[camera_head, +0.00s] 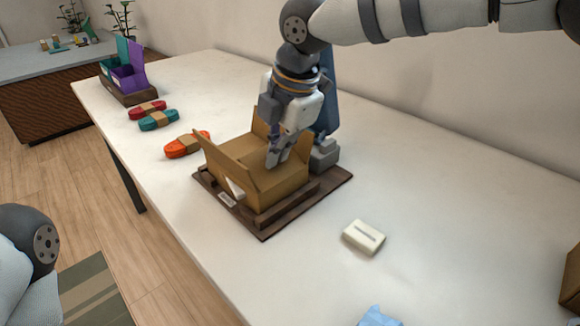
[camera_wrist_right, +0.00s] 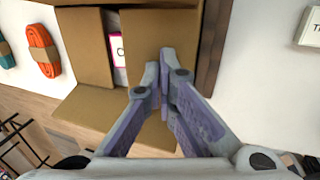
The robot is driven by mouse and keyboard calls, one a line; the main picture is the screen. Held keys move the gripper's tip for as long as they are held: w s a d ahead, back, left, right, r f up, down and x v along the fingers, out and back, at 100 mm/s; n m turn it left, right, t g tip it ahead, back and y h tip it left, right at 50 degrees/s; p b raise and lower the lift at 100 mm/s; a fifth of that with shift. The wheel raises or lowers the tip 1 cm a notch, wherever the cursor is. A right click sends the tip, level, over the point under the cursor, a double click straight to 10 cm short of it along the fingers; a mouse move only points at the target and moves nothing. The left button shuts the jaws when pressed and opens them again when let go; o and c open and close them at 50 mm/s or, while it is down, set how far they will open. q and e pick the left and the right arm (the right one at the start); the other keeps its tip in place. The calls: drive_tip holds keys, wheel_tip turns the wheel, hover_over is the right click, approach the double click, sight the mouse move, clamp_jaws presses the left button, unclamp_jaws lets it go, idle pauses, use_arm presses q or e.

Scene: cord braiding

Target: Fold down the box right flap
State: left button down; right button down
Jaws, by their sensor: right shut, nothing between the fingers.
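The open cardboard box (camera_head: 282,188) sits on a dark wooden tray (camera_head: 264,232). In the right wrist view, the right flap (camera_wrist_right: 142,35) lies inward over the opening, and the left flap (camera_wrist_right: 83,42) lies opposite it. A narrow gap between them shows a white and pink item (camera_wrist_right: 117,50) inside. The near long flap (camera_wrist_right: 92,108) stands outward, and a far flap (camera_head: 262,122) stands up behind. My right gripper (camera_head: 273,158) is shut and empty, its tips over the right flap (camera_wrist_right: 160,68); contact is hard to tell. My left gripper is out of view.
Orange (camera_head: 187,144), teal (camera_head: 158,120) and red (camera_head: 147,108) cord bundles lie left of the box. A cream block (camera_head: 363,237) lies to the right, and a light blue item (camera_head: 380,316) at the front edge. A purple and teal holder (camera_head: 125,75) stands at the far end.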

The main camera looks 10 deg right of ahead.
drive_tip(key=shift+f, duration=0.1)
drive_tip(key=shift+w+a+f, duration=0.35)
drive_tip(key=shift+w+f, duration=0.2)
drive_tip(key=shift+w+a+f, duration=0.1)
drive_tip(key=shift+w+f, duration=0.05)
drive_tip(key=shift+f, duration=0.3)
drive_tip(key=shift+r+p, duration=0.3)
drive_tip(key=shift+r, duration=0.45)
drive_tip(key=shift+s+f, duration=0.1)
drive_tip(key=shift+s, duration=0.1)
drive_tip(key=shift+f, duration=0.35)
drive_tip(key=shift+f, duration=0.3)
